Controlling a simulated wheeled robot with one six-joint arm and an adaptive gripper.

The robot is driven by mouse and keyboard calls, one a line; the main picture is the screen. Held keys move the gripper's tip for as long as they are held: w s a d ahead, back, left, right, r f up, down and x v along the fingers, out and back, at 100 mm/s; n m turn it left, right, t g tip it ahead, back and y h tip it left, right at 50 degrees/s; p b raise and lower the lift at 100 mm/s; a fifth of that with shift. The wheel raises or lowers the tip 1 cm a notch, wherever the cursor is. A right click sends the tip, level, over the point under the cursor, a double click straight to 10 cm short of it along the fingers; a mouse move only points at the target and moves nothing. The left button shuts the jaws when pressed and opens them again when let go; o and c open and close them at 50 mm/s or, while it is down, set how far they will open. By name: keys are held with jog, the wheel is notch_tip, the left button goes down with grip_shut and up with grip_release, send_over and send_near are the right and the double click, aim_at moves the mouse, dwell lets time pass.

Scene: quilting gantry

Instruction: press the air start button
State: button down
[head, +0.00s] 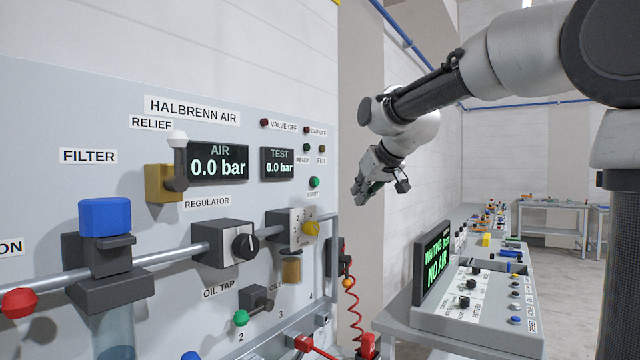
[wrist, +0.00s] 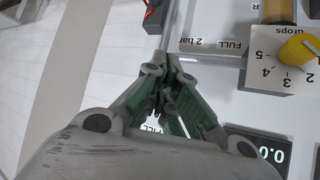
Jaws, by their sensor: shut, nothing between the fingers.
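The green start button (head: 314,182) sits on the grey air panel (head: 110,120), above a small START label and right of the TEST display (head: 279,164), which reads 0.0 bar. My gripper (head: 358,190) is shut and empty, to the right of the button in the head view and apart from it. Its fingers point down and left. In the wrist view the shut fingers (wrist: 165,80) lie over the panel face. I cannot make out the start button there; the fingers may hide it. The AIR display (head: 218,163) also reads 0.0 bar.
A yellow knob (head: 311,228) on the numbered drops block and a black regulator knob (head: 244,246) stick out below the button. Small red and green lamps sit above it. A console (head: 470,310) with a screen reading NO AIR stands at the right.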

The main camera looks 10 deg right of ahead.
aim_at(316, 182)
jog(key=shift+w+r+t, duration=0.3)
jog(key=shift+w+r, duration=0.15)
jog(key=shift+r, duration=0.3)
jog(key=shift+a, duration=0.1)
jog(key=w+a, duration=0.6)
jog(key=shift+w+a, duration=0.15)
dwell(1.3)
jog(key=shift+w+a, duration=0.2)
jog(key=shift+w, duration=0.05)
jog(key=shift+w+a, duration=0.3)
jog(key=shift+a, duration=0.05)
dwell(0.8)
jog(key=shift+s+d, duration=0.6)
jog(key=shift+d, duration=0.05)
